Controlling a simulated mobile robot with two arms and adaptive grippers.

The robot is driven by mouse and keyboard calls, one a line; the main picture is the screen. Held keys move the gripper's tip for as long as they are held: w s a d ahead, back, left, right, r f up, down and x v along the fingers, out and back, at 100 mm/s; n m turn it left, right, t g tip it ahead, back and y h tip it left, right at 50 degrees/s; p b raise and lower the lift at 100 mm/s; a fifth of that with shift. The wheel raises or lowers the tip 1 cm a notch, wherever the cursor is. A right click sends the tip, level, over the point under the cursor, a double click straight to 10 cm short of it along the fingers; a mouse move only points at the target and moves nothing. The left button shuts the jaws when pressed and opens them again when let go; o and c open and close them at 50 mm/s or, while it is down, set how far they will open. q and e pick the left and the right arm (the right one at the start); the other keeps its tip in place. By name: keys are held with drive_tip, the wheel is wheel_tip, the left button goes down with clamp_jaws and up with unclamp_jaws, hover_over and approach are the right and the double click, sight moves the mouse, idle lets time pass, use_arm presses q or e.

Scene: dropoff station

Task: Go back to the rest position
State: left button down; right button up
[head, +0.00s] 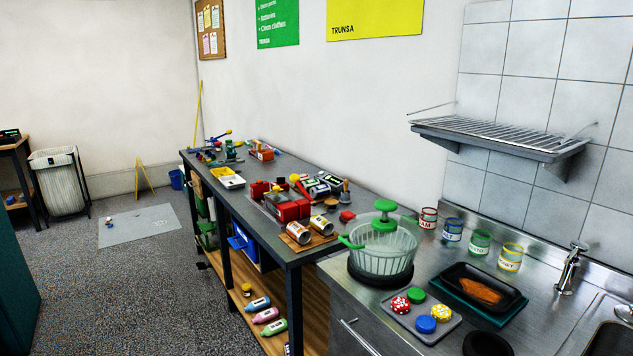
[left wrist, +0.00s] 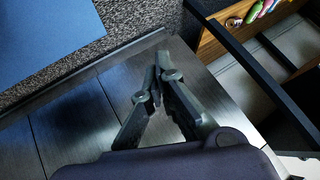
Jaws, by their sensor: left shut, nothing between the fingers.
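My left gripper (left wrist: 158,72) shows in the left wrist view with its two fingertips together, shut and empty. Behind it in that view is a dark metallic surface with panel seams (left wrist: 75,115). Neither gripper shows in the head view, and my right gripper is in no view.
Carpeted floor (head: 150,285) at the left is mostly clear.

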use_arm(q)
drive_tip(key=s+a+f+n+g+y, duration=0.1)
drive_tip(key=s+a+f+n+g, duration=0.1)
drive_tip(key=s, duration=0.8)
drive_tip(key=s+a+f+n+g+y, duration=0.1)
drive_tip(key=s+a+f+n+g, duration=0.2)
drive_tip(key=s, duration=0.8)
drive_tip(key=s+a+f+n+g+y, duration=0.1)
drive_tip(key=s+a+f+n+g, duration=0.1)
drive_tip(key=s+f, duration=0.4)
drive_tip(key=s+a+n+p, duration=0.1)
drive_tip(key=s+a, duration=0.1)
drive_tip(key=s, duration=0.2)
drive_tip(key=shift+s+f+g, duration=0.3)
drive_tip(key=shift+f, duration=0.05)
